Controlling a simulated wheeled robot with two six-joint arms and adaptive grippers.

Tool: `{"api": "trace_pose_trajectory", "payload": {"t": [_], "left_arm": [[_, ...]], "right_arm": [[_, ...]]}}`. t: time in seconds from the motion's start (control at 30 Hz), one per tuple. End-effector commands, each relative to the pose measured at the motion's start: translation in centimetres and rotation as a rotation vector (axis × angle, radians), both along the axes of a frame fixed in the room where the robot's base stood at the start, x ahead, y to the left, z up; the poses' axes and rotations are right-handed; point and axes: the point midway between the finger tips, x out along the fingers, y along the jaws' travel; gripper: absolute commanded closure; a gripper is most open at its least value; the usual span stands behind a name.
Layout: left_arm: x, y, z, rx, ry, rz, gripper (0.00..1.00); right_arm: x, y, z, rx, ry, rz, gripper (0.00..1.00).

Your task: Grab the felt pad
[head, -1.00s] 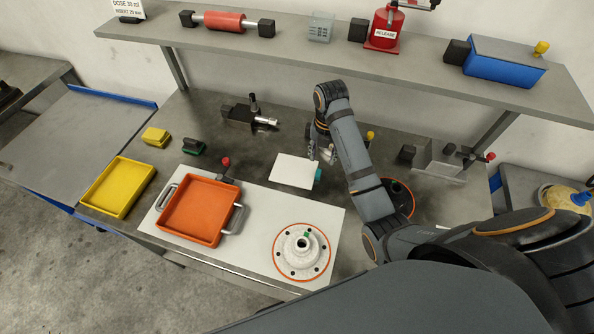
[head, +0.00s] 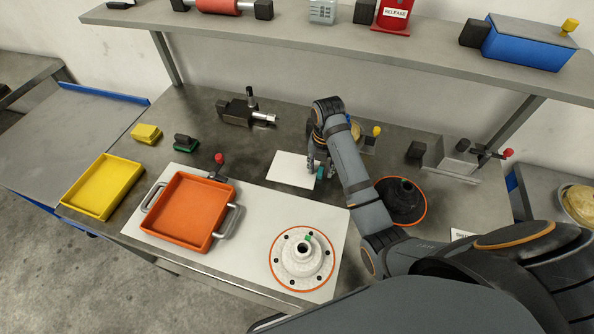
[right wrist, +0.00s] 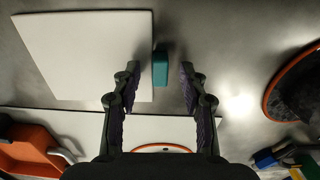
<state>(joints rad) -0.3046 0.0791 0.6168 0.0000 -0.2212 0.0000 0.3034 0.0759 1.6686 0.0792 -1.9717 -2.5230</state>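A small teal block (head: 320,173), which I take to be the felt pad, is at the right edge of a white sheet (head: 291,170) on the bench. In the right wrist view the teal block (right wrist: 160,69) lies between and just beyond the fingers, beside the white sheet (right wrist: 88,55). My right gripper (head: 321,167) is open, pointing down over the block; its spread fingers also show in the right wrist view (right wrist: 157,80). Whether a finger touches the block cannot be told. My left gripper is not in view.
A black cone with an orange rim (head: 402,203) stands right of my right forearm. A white flanged part (head: 302,259) and an orange tray (head: 187,210) are in front on a white board. A grey vise-like tool (head: 240,112) is behind left. A shelf (head: 330,45) runs above.

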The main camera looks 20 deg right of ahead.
Motion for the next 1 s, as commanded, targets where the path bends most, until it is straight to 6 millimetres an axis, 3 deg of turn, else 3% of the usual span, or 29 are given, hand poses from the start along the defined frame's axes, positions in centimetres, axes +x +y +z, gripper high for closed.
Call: {"api": "trace_pose_trajectory", "payload": {"t": [0.03, 0.3, 0.67, 0.87, 1.0], "left_arm": [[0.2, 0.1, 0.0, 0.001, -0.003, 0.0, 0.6], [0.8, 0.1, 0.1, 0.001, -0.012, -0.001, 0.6], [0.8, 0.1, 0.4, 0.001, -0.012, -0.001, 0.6], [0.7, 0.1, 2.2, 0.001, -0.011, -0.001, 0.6], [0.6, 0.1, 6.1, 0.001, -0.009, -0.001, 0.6]], "right_arm": [[0.0, 0.0, 0.0, 0.0, 0.0, 0.0, 0.65], [0.0, 0.0, 0.0, 0.0, 0.0, 0.0, 1.0], [0.0, 0.0, 0.4, -0.001, -0.001, 0.0, 1.0], [0.1, 0.0, 3.5, -0.001, -0.004, 0.0, 1.0], [-1.7, -1.3, 6.8, -0.006, 0.002, -0.002, 1.0]]}}
